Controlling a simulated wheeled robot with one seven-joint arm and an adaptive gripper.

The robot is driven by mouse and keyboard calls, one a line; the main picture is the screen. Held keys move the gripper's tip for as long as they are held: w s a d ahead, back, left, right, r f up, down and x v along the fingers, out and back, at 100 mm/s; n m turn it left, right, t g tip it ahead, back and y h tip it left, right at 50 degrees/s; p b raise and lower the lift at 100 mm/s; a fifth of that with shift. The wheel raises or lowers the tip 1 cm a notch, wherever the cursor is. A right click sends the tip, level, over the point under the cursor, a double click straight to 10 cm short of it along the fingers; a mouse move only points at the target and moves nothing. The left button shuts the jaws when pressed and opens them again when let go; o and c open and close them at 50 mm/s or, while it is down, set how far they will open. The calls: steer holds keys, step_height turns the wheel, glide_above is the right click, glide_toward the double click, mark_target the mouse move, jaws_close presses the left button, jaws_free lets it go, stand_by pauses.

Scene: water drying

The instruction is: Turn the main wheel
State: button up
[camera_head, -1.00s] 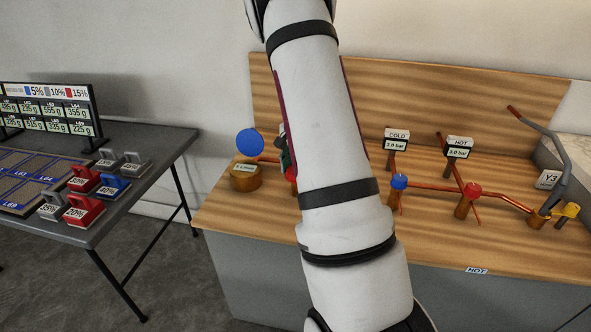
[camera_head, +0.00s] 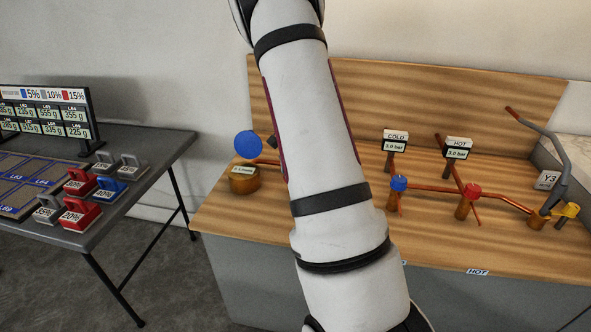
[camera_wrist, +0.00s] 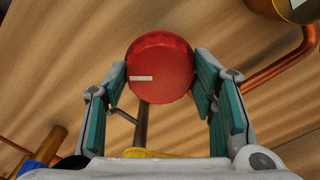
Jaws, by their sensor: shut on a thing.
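The main wheel, a round red knob (camera_wrist: 162,68) with a short white mark, fills the middle of the wrist view. The white mark lies level and points to the left. My gripper (camera_wrist: 163,78) has its teal-padded fingers closed on either side of the knob, touching its rim. A dark stem shows below the knob. In the head view my arm covers the knob and my gripper.
A copper meter pot (camera_head: 243,181) with a blue disc (camera_head: 248,144) stands to the left of my arm. To the right are a blue valve (camera_head: 398,183), a red valve (camera_head: 473,189), copper pipes and a yellow valve (camera_head: 570,210). A dark table (camera_head: 150,165) with weights stands at left.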

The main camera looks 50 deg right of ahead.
steer(key=o, duration=1.1)
steer(key=shift+o, duration=0.2)
step_height(320, 180, up, 12)
steer(key=s+a+r+n+t+p, duration=0.1)
steer(key=s+a+r+n, duration=0.25)
steer(key=a, duration=0.35)
steer(key=s+a+r+n+t+p, duration=0.1)
steer(key=s+a+r+n, duration=0.15)
steer(key=a+r, duration=0.35)
steer(key=s+a+r+n, duration=0.2)
steer(key=a+r+n, duration=0.15)
steer(key=a, duration=0.55)
steer(key=s+a+n+t+p, duration=0.2)
steer(key=s+a+n, duration=0.8)
steer(key=s, duration=0.5)
steer(key=shift+s+a+f, duration=0.15)
steer(key=shift+s+a, duration=0.25)
steer(key=shift+a, duration=0.65)
